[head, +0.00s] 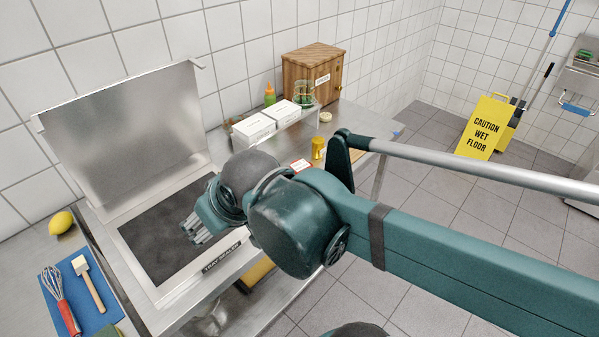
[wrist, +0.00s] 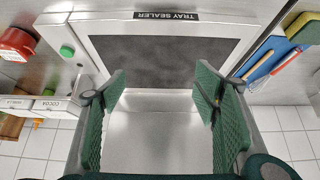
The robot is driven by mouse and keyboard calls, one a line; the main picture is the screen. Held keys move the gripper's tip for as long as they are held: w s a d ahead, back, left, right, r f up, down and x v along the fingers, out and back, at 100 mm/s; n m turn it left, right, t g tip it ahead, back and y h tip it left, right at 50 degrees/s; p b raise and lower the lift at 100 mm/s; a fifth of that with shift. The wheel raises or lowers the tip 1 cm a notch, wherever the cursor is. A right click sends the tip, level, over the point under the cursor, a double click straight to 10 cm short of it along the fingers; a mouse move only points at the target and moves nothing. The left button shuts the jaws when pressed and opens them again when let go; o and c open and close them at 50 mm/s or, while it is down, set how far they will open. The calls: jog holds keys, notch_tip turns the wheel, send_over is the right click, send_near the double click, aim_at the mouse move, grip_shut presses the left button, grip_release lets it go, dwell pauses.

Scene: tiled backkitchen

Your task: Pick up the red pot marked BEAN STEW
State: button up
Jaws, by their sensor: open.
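The red pot (wrist: 16,44) is at the upper left edge of the wrist view, partly cut off, on the steel counter beside the tray sealer. Its marking cannot be read. In the head view my arm hides most of that area; a small red and white patch shows past the arm, and I cannot tell whether it is the pot. My gripper (head: 197,228) is over the open tray sealer's dark bed. In the wrist view my gripper (wrist: 162,76) has its green-padded fingers wide apart with nothing between them. The pot lies outside them, to the left.
The tray sealer (head: 153,290) has its lid (head: 125,135) raised against the wall. White boxes (head: 254,129), a wooden cabinet (head: 313,72) and a yellow tin (head: 318,148) stand beyond. A blue mat (head: 92,312) with whisk and brush and a lemon (head: 61,222) lie left.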

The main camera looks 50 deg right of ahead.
dwell(0.3)
jog(key=m+g+p, duration=0.7)
jog(key=m+p, duration=0.8)
jog(key=m, duration=0.3)
send_over(300, 165)
jog(key=a, duration=0.1)
notch_tip(300, 165, down, 5)
jog(key=shift+w+r, duration=0.1)
jog(key=shift+s+d+f, duration=0.25)
jog(key=shift+d+f, duration=0.2)
jog(key=shift+d, duration=0.1)
jog(key=shift+f, duration=0.15)
jog(key=shift+f, duration=1.15)
